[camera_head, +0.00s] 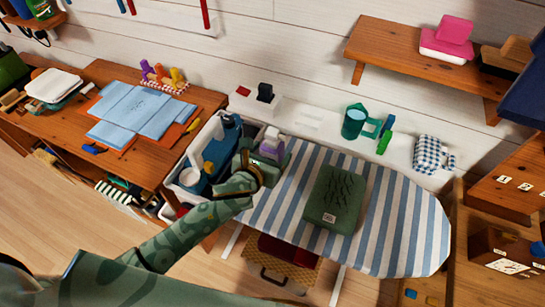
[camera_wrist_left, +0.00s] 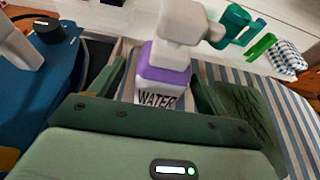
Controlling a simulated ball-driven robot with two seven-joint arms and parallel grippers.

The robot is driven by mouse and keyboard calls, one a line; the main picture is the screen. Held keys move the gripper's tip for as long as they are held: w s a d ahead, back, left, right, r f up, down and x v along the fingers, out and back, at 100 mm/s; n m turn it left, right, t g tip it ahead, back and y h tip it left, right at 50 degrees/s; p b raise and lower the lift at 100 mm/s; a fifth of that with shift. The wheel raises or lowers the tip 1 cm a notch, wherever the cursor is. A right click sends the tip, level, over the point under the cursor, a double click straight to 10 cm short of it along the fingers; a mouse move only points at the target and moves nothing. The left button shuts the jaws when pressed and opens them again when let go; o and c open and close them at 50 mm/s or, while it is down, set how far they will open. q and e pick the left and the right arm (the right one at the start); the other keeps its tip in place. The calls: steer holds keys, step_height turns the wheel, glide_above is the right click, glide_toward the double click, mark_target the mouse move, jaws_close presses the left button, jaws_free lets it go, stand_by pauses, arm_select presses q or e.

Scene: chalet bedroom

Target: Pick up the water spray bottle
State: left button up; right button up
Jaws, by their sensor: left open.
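The water spray bottle (camera_head: 271,146) stands at the left end of the striped ironing board (camera_head: 400,225). In the left wrist view the bottle (camera_wrist_left: 163,78) has a pale spray head, a purple band and the word WATER on its lower part. My left gripper (camera_head: 265,162) is at the bottle. In the left wrist view the open fingers (camera_wrist_left: 163,88) are on either side of the bottle, with visible gaps. The bottle's base is hidden behind the gripper. My right gripper is not in view.
A blue iron-like appliance (camera_wrist_left: 42,95) in a white holder (camera_head: 185,170) is close on the left. A folded green cloth (camera_head: 335,200) lies on the board.

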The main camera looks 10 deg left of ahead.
arm_select(q)
steer(key=shift+x, duration=1.05)
steer(key=shift+s, duration=0.15)
steer(key=c, duration=1.3)
steer(key=shift+r, duration=0.1)
